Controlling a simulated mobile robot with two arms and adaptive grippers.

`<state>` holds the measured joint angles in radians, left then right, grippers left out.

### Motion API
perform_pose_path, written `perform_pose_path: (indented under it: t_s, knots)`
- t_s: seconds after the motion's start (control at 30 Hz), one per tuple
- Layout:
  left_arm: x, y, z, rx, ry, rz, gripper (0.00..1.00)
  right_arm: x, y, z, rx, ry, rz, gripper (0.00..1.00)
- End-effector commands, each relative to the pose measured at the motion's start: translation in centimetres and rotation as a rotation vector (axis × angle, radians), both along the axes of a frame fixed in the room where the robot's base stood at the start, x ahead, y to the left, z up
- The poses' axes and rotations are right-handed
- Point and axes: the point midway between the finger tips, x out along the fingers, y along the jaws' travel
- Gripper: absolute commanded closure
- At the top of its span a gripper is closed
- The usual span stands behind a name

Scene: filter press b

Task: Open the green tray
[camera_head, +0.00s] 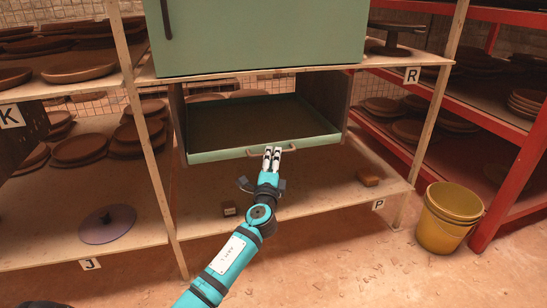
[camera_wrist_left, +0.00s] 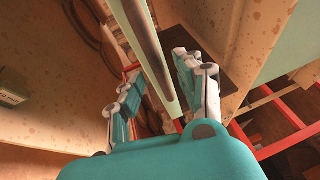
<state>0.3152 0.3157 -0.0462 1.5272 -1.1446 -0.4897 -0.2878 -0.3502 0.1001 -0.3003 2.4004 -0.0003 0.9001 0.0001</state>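The green tray (camera_head: 225,155) sits under the green cabinet on the middle shelving unit. It is drawn partly out, and its empty dark inside shows. A thin pinkish-brown handle (camera_head: 256,155) runs along its front. My left gripper (camera_head: 272,153) reaches up to the middle of that handle, with its fingertips overlapping it in the head view. In the left wrist view, the two fingers (camera_wrist_left: 158,68) stand apart, with the tray's green edge (camera_wrist_left: 166,84) running between them. Contact with the handle is unclear. My right gripper is not in view.
The green cabinet (camera_head: 255,35) stands just above the tray. Wooden posts flank it, and a lower shelf (camera_head: 310,185) holds small blocks. Brown plates fill the shelves to the left. A red rack (camera_head: 495,115) and a yellow bucket (camera_head: 449,218) stand right. The front floor is open.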

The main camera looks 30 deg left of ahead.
Motion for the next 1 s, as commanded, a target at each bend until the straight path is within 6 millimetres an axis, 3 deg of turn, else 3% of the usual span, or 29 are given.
perform_pose_path:
  t_s: [0.2, 0.53, 0.8, 1.0]
  knots:
    - [1.9, 1.0, 0.3, 0.0, 0.0, 0.001, 0.64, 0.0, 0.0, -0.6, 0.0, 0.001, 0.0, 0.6]
    - [2.2, 1.1, 0.4, -0.001, 0.0, 0.0, 0.64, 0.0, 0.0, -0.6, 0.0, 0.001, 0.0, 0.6]
    - [2.2, 1.1, 0.4, 0.0, 0.001, 0.0, 0.99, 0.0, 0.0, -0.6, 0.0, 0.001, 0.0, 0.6]
    - [2.2, 1.1, 0.4, 0.0, 0.001, 0.0, 1.0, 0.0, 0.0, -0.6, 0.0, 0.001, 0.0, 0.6]
